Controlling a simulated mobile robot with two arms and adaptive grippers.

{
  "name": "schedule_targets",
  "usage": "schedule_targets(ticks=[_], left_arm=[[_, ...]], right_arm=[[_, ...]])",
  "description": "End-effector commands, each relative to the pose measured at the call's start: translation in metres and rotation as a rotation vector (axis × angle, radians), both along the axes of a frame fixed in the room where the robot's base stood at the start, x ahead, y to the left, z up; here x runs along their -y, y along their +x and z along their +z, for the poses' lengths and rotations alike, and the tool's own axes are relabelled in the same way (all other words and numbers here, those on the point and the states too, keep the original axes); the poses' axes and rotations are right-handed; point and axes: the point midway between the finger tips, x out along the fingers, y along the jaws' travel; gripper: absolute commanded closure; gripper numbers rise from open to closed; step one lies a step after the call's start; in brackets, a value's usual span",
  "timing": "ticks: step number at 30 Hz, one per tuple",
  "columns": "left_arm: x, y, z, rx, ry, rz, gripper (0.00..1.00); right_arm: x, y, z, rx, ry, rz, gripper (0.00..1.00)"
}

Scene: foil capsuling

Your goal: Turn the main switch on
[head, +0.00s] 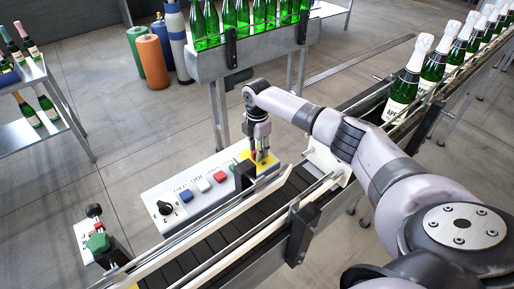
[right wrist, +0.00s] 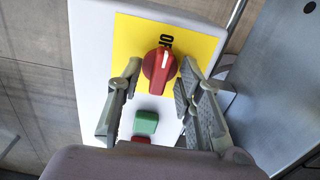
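The main switch is a red rotary knob (right wrist: 158,63) with a white mark, on a yellow plate (right wrist: 206,47) with partly hidden black lettering, seen in the right wrist view. In the head view the yellow plate (head: 268,164) is at the far right end of the grey control panel (head: 152,195). My right gripper (head: 260,152) points down over it and hides much of the knob. In the right wrist view my right gripper (right wrist: 160,66) is open, its fingertips on either side of the knob. Whether they touch it I cannot tell. My left gripper is not in view.
The panel also carries a black knob (head: 165,208), a blue button (head: 186,196), a white button (head: 204,187) and a red button (head: 220,176). A green button (right wrist: 146,122) sits close below the switch. The conveyor (head: 230,238) runs alongside. Foil-topped bottles (head: 408,85) stand at right.

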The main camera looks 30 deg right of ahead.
Motion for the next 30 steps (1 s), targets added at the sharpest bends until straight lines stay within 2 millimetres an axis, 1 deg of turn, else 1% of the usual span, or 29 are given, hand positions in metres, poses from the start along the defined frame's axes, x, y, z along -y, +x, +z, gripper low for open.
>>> schedule_targets(ticks=[6,21,30], left_arm=[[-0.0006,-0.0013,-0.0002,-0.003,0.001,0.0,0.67],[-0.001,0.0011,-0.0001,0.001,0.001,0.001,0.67],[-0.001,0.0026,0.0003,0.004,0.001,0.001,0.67]], right_arm=[[-0.0001,0.0,-0.0004,0.0,0.0,0.0,0.67],[0.0,0.0001,0.0001,0.0,0.0,0.0,1.0],[0.0,0.0001,0.0003,0.0,0.0,-0.001,1.0]])
